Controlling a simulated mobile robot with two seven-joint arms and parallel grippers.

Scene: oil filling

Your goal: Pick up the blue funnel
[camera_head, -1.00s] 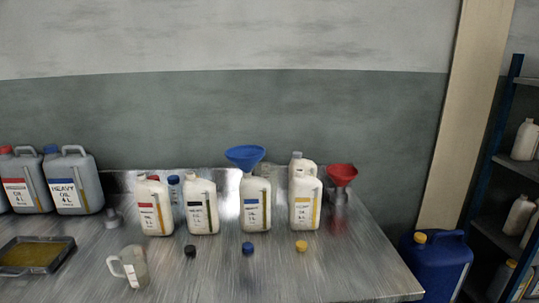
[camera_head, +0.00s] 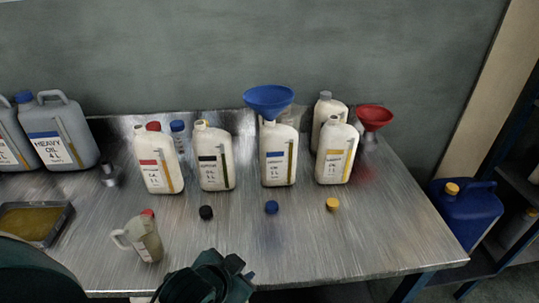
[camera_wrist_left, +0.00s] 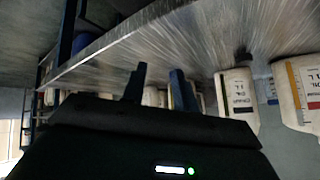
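I cannot make out the funnel in the left wrist view. My left gripper (camera_head: 236,277) is low at the front edge of the table, in front of the bottles and well short of the funnel. In the left wrist view its two fingers (camera_wrist_left: 158,82) stand apart with nothing between them. My right gripper is in neither view.
White bottles with red (camera_head: 158,163), black (camera_head: 214,160) and yellow labels (camera_head: 337,152) flank the funnel's bottle. Loose black (camera_head: 206,212), blue (camera_head: 271,207) and yellow caps (camera_head: 332,204) lie before them. A measuring jug (camera_head: 145,240) stands front left; a red funnel (camera_head: 374,118) stands at right.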

